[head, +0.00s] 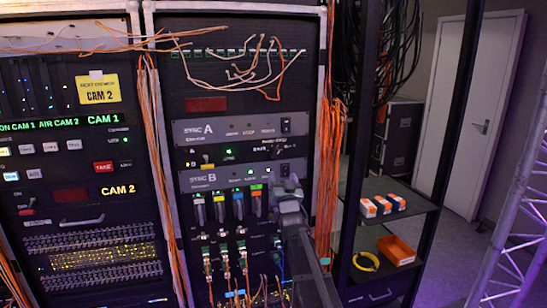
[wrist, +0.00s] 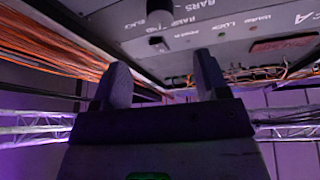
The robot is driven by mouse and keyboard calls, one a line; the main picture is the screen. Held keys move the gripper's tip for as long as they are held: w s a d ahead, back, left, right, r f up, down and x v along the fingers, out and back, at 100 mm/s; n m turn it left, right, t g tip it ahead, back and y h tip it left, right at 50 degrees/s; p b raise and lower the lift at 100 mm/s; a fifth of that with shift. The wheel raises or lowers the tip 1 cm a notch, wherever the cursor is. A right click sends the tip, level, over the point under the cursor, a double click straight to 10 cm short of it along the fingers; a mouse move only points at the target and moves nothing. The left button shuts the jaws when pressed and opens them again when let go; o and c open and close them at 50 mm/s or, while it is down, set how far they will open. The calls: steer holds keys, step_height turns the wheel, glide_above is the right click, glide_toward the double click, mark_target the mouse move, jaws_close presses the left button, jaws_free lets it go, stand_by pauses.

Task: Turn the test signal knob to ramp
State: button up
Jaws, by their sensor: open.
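The test signal knob (wrist: 158,43) is a small dark round knob on the grey panel at the top of the wrist view. Printed words BARS, RAMP and BLACK stand upside down near it. I cannot tell which word it points to. In the head view the knob (head: 277,151) is a small dark spot on the strip between the SYNC A and SYNC B units. My gripper (wrist: 163,72) is open, its two fingers apart with nothing between them. The knob shows beyond the gap between the fingertips, not touched. In the head view my gripper (head: 288,192) is below the knob, before the rack.
Orange cable bundles (head: 328,170) hang along the rack's right side. Patch cables (head: 240,262) plug in below SYNC B (head: 225,175). A shelf (head: 420,205) to the right holds small orange-and-white boxes (head: 382,206). A metal truss (head: 515,230) stands at far right.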

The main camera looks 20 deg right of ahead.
mark_target(277, 156)
steer(key=p+x, duration=0.4)
steer(key=x, duration=0.6)
steer(key=shift+w+r, duration=0.2)
steer(key=shift+w, duration=0.15)
steer(key=shift+f, duration=0.1)
steer(key=shift+c, duration=0.5)
steer(key=c, duration=0.8)
